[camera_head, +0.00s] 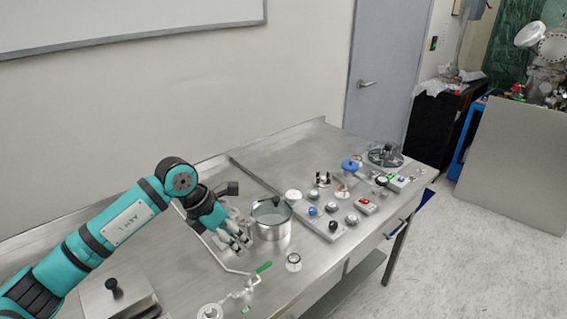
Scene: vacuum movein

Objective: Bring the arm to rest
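My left arm (120,222) is teal with dark joint bands and reaches in from the lower left over the steel table (290,155). My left gripper (240,241) points down beside a lidded steel pot (270,226), on its left. Its fingertips look apart with nothing seen between them. Whether it touches the pot cannot be told. My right arm and gripper are not in view.
A panel of knobs and buttons (335,228) lies right of the pot. A green-handled valve on a pipe (262,268) and a small round gauge (293,262) are in front. A box with a black knob (115,297) stands lower left. The back of the table is clear.

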